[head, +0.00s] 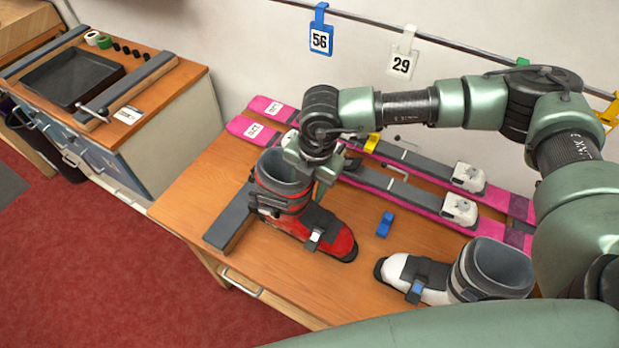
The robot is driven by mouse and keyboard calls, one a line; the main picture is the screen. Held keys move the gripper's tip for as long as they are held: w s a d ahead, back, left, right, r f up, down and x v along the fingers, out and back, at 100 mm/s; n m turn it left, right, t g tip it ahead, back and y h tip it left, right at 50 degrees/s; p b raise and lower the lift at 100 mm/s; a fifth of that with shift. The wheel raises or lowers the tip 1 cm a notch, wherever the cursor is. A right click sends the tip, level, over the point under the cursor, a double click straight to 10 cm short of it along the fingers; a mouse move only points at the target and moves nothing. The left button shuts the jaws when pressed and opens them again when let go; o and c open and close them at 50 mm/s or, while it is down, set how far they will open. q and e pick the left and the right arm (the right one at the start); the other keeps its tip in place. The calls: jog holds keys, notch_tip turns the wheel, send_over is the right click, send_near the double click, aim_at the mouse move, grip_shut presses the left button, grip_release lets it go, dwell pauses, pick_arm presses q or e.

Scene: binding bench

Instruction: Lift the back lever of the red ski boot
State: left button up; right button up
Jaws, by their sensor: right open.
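The red ski boot (328,234) stands on the wooden bench (372,290), its toe pointing to the lower right and its grey-black cuff open at the top. A black and grey strap crosses its front. My right gripper (318,172) is at the upper right edge of the cuff, pointing down. It is open. My wrist covers part of the boot's rim, and I cannot make out the back lever or whether the fingers touch the boot. My left gripper is not in view.
Pink skis with grey bindings (400,190) lie behind the boot. A white boot (430,276) stands to the right, a small blue block (384,224) between the boots. A dark grey bar (230,217) lies left of the red boot. Number tags (320,38) hang above.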

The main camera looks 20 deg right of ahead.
grip_shut()
dwell(1.4)
